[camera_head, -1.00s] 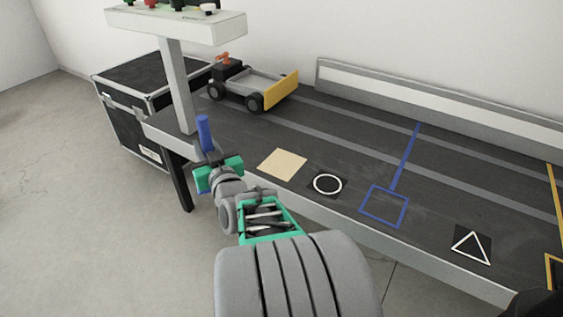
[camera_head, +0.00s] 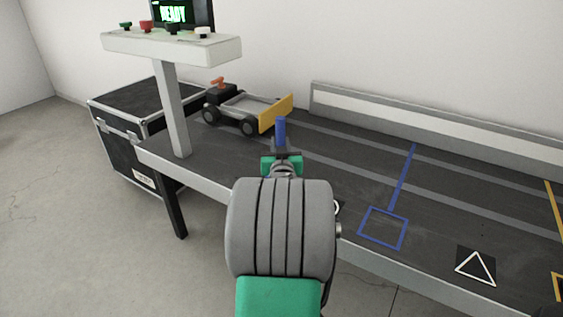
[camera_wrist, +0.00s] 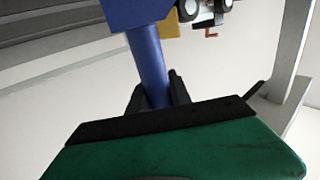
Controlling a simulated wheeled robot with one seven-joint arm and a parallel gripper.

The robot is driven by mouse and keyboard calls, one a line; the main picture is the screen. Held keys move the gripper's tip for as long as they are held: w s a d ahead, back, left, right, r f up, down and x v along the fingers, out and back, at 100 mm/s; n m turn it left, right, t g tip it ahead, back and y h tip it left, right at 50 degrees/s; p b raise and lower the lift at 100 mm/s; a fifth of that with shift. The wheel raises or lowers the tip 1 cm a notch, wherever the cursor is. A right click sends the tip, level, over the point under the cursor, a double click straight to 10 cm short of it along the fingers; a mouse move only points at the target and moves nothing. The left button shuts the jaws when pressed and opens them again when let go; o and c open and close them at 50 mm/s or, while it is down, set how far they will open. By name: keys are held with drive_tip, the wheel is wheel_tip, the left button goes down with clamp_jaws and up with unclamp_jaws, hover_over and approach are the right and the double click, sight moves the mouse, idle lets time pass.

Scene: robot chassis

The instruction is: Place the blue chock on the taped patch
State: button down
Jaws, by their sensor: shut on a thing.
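The blue chock (camera_head: 281,131) stands up from my gripper (camera_head: 281,153) in the head view, above the dark bench top. In the wrist view, my gripper's dark fingers (camera_wrist: 160,92) are shut on the chock's blue bar (camera_wrist: 148,58); a wider blue part (camera_wrist: 138,12) is at the top edge. A blue taped square outline (camera_head: 383,228), with a blue line running back from it, lies to the right of my gripper. A plain tan square patch, seen earlier on the bench, is hidden behind my arm.
A toy truck with a yellow plate (camera_head: 276,113) stands on the bench behind my gripper. A white post with a button panel (camera_head: 172,47) rises at left. A white triangle mark (camera_head: 476,266) lies at right. A white circle mark (camera_head: 337,208) is mostly hidden.

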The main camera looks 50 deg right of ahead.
drive_tip(key=shift+w+d+f+b, duration=0.1)
drive_tip(key=shift+d+f+b, duration=0.1)
drive_tip(key=shift+f, duration=0.55)
drive_tip(key=shift+w+d+f+b, duration=0.1)
drive_tip(key=shift+d+f+b, duration=0.15)
drive_tip(key=shift+f, duration=0.45)
drive_tip(key=shift+d+f+b, duration=0.15)
drive_tip(key=shift+d+f, duration=0.05)
drive_tip(key=shift+f, duration=0.55)
drive_tip(key=shift+f, duration=0.2)
drive_tip(key=c, duration=1.2)
unclamp_jaws()
drive_tip(key=shift+o, duration=0.2)
drive_tip(key=shift+r, duration=0.1)
